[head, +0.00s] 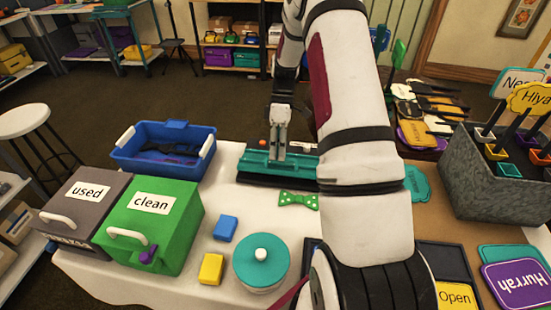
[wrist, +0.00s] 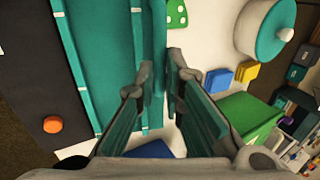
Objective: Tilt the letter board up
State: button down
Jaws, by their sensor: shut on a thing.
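The letter board, as I take it, is a long teal-framed piece (head: 255,161) at the far middle of the table, with a dark strip along its near side in the head view. In the wrist view its teal rails (wrist: 104,50) run up the left half. My arm hides the board's right part. I cannot tell how far the board is tilted.
An orange knob (wrist: 52,124) shows on a dark area beyond the teal rails. A green bow tie (head: 298,199) lies close in front. A blue bin (head: 130,155), the green "clean" box (head: 172,235), a teal-lidded jar (head: 262,262) and blue and yellow blocks stand left and nearer.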

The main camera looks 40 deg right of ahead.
jog(key=shift+w+d+r, duration=0.35)
jog(key=shift+w+d, duration=0.1)
jog(key=shift+w+d+r+b, duration=0.25)
jog(key=shift+w+d+b, duration=0.1)
jog(key=shift+d, duration=0.2)
jog(key=c, duration=1.7)
grip_release()
jog(key=shift+d+f, duration=0.1)
jog(key=shift+f, duration=0.05)
